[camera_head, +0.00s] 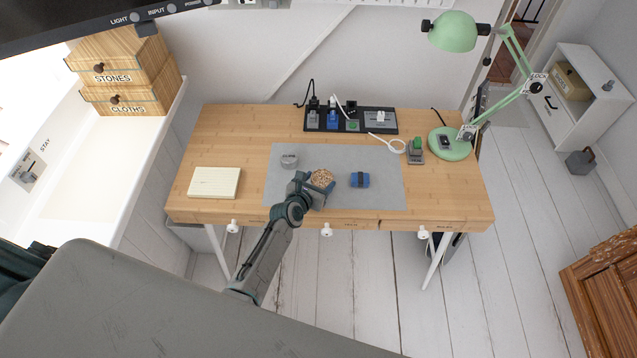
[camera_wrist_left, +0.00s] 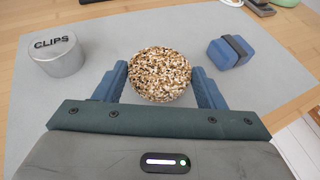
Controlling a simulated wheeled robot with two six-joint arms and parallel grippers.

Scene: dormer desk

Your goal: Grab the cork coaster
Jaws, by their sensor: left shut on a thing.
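The cork coaster (camera_head: 322,178) is a round, speckled brown disc over the grey desk mat (camera_head: 390,195). In the left wrist view the coaster (camera_wrist_left: 160,74) sits between the two blue fingers of my left gripper (camera_wrist_left: 160,88), which is shut on its sides. In the head view my left gripper (camera_head: 312,187) reaches in from the front and partly hides the coaster's near side. I cannot tell whether the coaster touches the mat. My right gripper is not in view.
A round clips tin (camera_head: 289,161) stands left of the coaster, and a blue block with a dark band (camera_head: 359,180) lies right. A cream notepad (camera_head: 214,183) is at the desk's left. A black tray (camera_head: 350,120) and green lamp (camera_head: 450,145) stand farther back.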

